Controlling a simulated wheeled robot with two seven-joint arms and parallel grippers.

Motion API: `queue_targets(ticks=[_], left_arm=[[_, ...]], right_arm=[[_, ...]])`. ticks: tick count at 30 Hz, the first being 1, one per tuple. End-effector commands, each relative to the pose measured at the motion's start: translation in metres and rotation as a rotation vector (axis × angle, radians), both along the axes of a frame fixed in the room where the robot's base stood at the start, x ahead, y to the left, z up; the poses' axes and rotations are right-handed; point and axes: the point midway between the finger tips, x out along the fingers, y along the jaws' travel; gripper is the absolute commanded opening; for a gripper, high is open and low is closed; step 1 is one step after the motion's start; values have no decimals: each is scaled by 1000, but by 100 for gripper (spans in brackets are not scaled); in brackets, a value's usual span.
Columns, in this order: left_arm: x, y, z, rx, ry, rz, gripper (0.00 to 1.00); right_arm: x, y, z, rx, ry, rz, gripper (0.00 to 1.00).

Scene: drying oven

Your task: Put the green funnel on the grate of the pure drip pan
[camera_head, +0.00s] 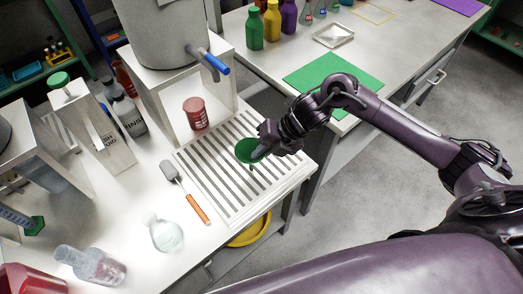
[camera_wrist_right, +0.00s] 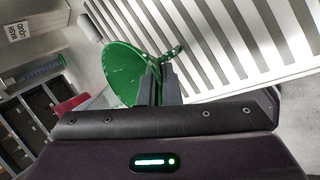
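The green funnel (camera_head: 246,151) shows over the slatted grate of the drip pan (camera_head: 222,184) in the head view. In the right wrist view the funnel (camera_wrist_right: 122,75) is tilted, its wide mouth to the left and its stem to the right. My right gripper (camera_head: 262,152) is shut on the funnel near its rim; the fingers (camera_wrist_right: 158,85) show close together there. The white slats of the grate (camera_wrist_right: 230,45) lie behind the funnel. I cannot tell whether the funnel touches the grate. My left gripper is not in view.
A red jar (camera_head: 196,113) stands under the white stand with the tank and blue-handled tap (camera_head: 215,64), behind the grate. A spatula with an orange handle (camera_head: 197,206) lies left of the grate. A glass flask (camera_head: 164,234) stands nearer the front. A yellow round object (camera_head: 252,232) is below the table edge.

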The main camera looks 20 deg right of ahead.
Motion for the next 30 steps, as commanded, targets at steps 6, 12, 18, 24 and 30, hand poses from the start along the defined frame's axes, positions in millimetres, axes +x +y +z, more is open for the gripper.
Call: queue_targets(ticks=[6, 12, 18, 24, 30], left_arm=[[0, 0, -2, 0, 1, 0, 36], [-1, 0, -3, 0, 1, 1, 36], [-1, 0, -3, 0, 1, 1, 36], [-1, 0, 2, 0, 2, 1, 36], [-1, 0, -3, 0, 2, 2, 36]], right_arm=[[0, 0, -2, 0, 0, 0, 0], [0, 0, -2, 0, 0, 0, 21], [0, 0, -2, 0, 1, 1, 26], [0, 0, 4, 0, 0, 0, 26], [-6, -20, 28, -4, -3, 0, 26]])
